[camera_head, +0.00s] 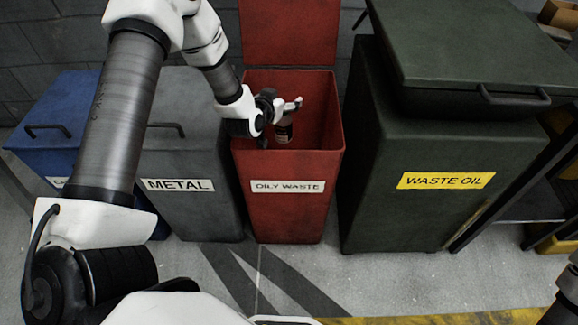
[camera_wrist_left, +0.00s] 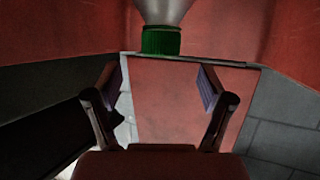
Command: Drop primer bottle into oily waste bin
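The red oily waste bin (camera_head: 287,208) stands with its lid up, labelled OILY WASTE. My left gripper (camera_head: 292,106) is over its opening, and its two fingers stand wide apart in the left wrist view (camera_wrist_left: 159,88). The primer bottle (camera_head: 284,131), dark with a pale label, shows just below the gripper, inside the bin's mouth. In the left wrist view its green cap (camera_wrist_left: 160,41) and grey shoulder lie beyond the fingertips, not between them. The bottle touches neither finger there. My right gripper is not in view.
A grey METAL bin (camera_head: 200,215) and a blue bin (camera_head: 62,125) stand to the left. A large dark green WASTE OIL bin (camera_head: 430,215) with a closed lid stands close on the right. Floor in front is clear, with a yellow stripe (camera_head: 460,318).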

